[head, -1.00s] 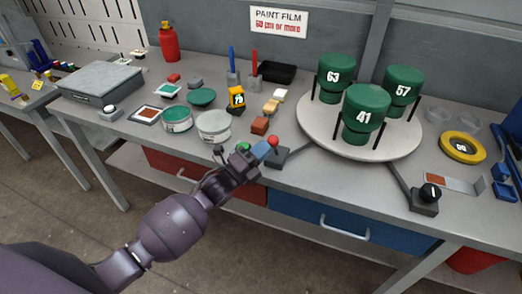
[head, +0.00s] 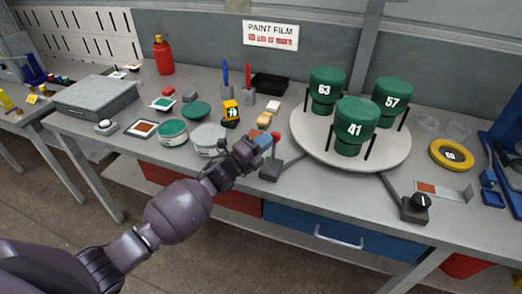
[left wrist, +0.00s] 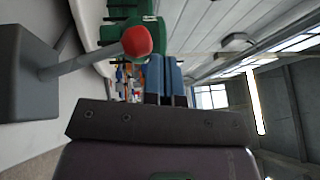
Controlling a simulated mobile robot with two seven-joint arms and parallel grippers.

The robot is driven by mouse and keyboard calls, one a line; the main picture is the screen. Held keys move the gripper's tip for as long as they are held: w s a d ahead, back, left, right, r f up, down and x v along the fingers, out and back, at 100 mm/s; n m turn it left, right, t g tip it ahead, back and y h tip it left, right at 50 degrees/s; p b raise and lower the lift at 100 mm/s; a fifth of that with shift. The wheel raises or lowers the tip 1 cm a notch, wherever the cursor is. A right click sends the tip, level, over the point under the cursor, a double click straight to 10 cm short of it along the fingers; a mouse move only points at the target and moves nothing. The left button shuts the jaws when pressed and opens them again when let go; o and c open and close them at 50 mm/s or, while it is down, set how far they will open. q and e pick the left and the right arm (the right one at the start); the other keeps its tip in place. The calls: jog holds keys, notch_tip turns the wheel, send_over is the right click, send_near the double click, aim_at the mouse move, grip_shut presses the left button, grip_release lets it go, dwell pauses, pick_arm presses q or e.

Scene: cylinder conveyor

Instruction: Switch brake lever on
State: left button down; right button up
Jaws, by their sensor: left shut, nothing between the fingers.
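The brake lever has a red knob (head: 275,136) on a thin grey stem above a dark grey base (head: 271,171) near the table's front edge. My left gripper (head: 264,140) is shut and empty, its blue fingertips just left of the knob in the head view. In the left wrist view, the red knob (left wrist: 137,41) and grey stem stand left of and close to the shut blue fingers (left wrist: 166,78). I cannot tell whether they touch. The lever leans right of its base in the head view. My right gripper is not in view.
A round white turntable (head: 378,153) with green numbered cylinders stands to the right of the lever. A black knob box (head: 416,207) is at the front right. Tins (head: 209,138), blocks and a yellow device (head: 230,112) stand behind and left of my gripper.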

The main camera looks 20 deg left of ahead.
pick_arm(q)
jog(key=shift+w+r+b, duration=0.15)
jog(key=shift+w+b, duration=0.55)
jog(key=shift+w, duration=1.05)
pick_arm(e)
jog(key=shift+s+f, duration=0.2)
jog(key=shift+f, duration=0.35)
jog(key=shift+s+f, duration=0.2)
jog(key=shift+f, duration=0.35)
